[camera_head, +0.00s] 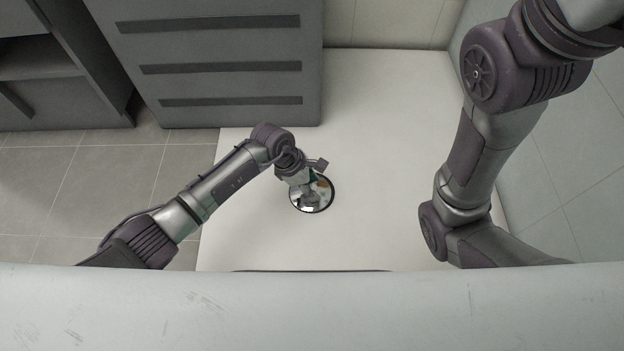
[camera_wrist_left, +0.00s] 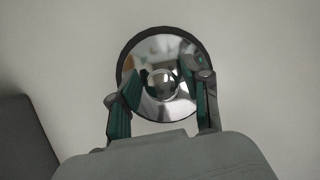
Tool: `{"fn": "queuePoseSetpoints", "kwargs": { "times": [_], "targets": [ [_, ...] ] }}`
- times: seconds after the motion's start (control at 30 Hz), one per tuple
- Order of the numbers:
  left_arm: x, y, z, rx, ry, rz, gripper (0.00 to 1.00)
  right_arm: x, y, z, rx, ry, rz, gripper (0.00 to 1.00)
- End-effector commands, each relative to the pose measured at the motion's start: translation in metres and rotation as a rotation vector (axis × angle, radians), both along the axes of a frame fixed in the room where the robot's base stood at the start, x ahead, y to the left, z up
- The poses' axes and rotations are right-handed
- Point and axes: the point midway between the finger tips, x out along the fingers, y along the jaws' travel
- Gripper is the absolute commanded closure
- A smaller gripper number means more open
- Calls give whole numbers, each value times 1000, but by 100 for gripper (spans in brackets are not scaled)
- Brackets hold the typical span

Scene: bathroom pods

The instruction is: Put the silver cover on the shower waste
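The silver cover (camera_head: 313,200) is a shiny round disc on the white shower floor. In the left wrist view the cover (camera_wrist_left: 160,106) shows a round raised centre and mirror-like reflections. A dark ring (camera_wrist_left: 135,49) borders it; this looks like the rim of the shower waste, whose opening is hidden under the cover. My left gripper (camera_head: 307,174) is right above the cover. In the left wrist view its green-padded fingers (camera_wrist_left: 162,92) are spread on either side of the raised centre, with gaps to it. My right arm is at the right; its gripper is out of view.
The white shower floor (camera_head: 385,130) is clear around the cover. A grey drawer cabinet (camera_head: 220,60) stands at the back left, with grey floor tiles (camera_head: 100,180) in front. Tiled walls (camera_head: 575,170) close off the right side and back.

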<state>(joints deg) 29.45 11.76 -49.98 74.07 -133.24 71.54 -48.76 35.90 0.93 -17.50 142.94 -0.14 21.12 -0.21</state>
Motion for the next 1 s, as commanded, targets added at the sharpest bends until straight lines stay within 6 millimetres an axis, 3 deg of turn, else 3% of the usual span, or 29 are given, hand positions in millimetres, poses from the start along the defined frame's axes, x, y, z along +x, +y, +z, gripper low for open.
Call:
{"fn": "queuePoseSetpoints", "kwargs": {
  "times": [0.37,0.47,0.8,0.93,1.0],
  "targets": [
    [0,-1,4,-2,0,0,42,0,0,3,0,0,0,100],
    [0,3,17,0,-2,1,42,0,0,14,0,0,0,100],
    [-1,31,86,1,-2,0,42,0,0,72,0,0,0,100],
    [-2,39,104,1,-1,-1,42,0,0,85,0,2,0,100],
    [-2,42,110,0,0,-1,42,9,0,81,0,26,1,100]
  ]
}}
